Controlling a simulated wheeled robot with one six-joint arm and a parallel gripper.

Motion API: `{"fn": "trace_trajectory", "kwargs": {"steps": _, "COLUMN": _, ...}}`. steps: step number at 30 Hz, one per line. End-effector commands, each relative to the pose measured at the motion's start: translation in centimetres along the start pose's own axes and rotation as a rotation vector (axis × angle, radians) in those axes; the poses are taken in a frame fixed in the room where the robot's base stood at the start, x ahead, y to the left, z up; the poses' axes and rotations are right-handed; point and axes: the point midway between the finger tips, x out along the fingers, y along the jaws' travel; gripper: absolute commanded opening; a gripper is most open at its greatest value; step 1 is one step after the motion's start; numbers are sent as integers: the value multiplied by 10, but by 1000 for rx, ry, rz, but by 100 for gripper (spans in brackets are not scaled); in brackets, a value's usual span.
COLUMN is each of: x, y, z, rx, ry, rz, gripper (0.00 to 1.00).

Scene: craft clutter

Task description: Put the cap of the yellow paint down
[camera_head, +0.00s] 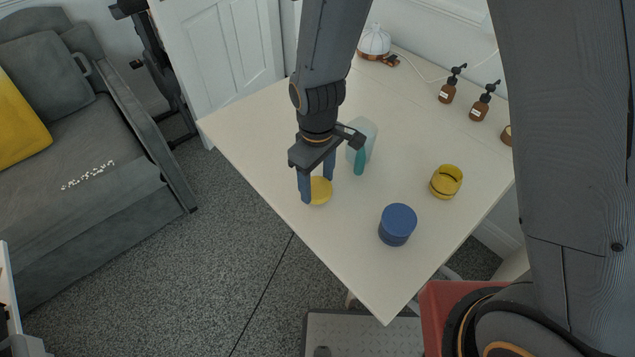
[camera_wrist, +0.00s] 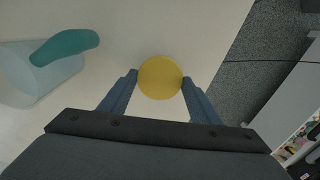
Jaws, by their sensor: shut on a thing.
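The yellow cap (camera_head: 321,190) is a flat round disc near the left edge of the white table. My gripper (camera_head: 318,188) is shut on it, with one finger on each side. In the wrist view the cap (camera_wrist: 160,78) shows between the two fingertips (camera_wrist: 159,80). Whether the cap touches the tabletop or is just above it, I cannot tell. The open yellow paint jar (camera_head: 446,182) stands upright to the right on the table, apart from my gripper.
A blue lidded jar (camera_head: 397,225) stands near the table's front corner. A clear container (camera_head: 365,140) and a teal object (camera_head: 360,162) are close behind my gripper. Brown pump bottles (camera_head: 479,108) stand at the back right. The table (camera_head: 260,120) is clear to the left.

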Motion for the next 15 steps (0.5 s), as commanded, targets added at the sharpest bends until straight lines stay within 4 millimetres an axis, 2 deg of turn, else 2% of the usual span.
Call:
{"fn": "trace_trajectory", "kwargs": {"steps": 4, "x": 13, "y": 0, "z": 0, "rx": 0, "ry": -1, "rz": 0, "gripper": 28}}
{"fn": "trace_trajectory", "kwargs": {"steps": 15, "x": 16, "y": 0, "z": 0, "rx": 0, "ry": 0, "rz": 0, "gripper": 28}}
